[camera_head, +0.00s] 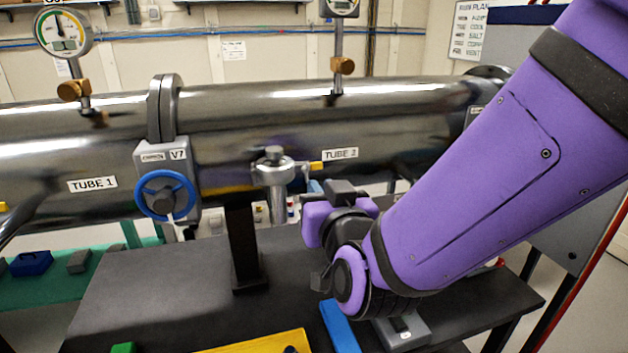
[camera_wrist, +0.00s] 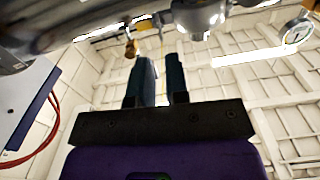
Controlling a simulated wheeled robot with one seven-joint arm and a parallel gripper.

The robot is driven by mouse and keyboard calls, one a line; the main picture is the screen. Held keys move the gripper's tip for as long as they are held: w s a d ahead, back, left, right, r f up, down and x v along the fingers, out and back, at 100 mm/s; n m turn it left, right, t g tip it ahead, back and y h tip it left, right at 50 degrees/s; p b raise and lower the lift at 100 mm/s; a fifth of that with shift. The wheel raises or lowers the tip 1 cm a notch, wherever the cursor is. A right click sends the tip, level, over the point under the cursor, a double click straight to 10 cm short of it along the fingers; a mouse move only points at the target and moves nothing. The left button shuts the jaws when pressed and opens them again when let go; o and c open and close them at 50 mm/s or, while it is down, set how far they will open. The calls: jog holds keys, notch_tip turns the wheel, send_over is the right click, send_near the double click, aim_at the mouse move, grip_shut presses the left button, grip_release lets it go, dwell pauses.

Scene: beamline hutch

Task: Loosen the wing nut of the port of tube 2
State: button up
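Tube 2 (camera_head: 400,120) is a dark, shiny horizontal pipe with a "TUBE 2" label. Its port (camera_head: 274,172) is a grey metal fitting on the pipe's near side, also in the wrist view (camera_wrist: 200,15). A small yellow piece (camera_head: 316,166) sticks out at the port's right; I cannot tell surely if it is the wing nut. My gripper (camera_head: 314,186) is just below and right of the port, partly hidden by my arm. In the wrist view its two dark teal fingers (camera_wrist: 160,62) point up, apart, with nothing visible between them.
Tube 1 (camera_head: 60,180) and valve V7 with a blue handwheel (camera_head: 165,194) lie to the left. A dark support post (camera_head: 243,245) stands left of my gripper. The dark table (camera_head: 170,295) below carries a yellow tray (camera_head: 255,344) and a blue object (camera_head: 339,327).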

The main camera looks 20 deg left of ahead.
jog(key=shift+v, duration=2.1)
jog(key=w+d+r+m+g+h, duration=0.1)
jog(key=w+d+r+g+h, duration=0.15)
jog(key=d, duration=0.65)
jog(key=w+d+r+m+g+h, duration=0.1)
jog(key=w+d+r+g, duration=0.15)
jog(key=d, duration=0.65)
jog(key=s+d+m+g+h, duration=0.1)
jog(key=s+d+g+h, duration=0.1)
jog(key=s+d, duration=0.5)
jog(key=s+d+m+g+h, duration=0.2)
jog(key=s+d, duration=0.5)
jog(key=d, duration=0.7)
jog(key=shift+s+r+g+h, duration=0.2)
jog(key=shift+r+g+h, duration=0.35)
jog(key=shift+h, duration=0.3)
jog(key=shift+o, duration=0.4)
jog(key=shift+d+f, duration=0.1)
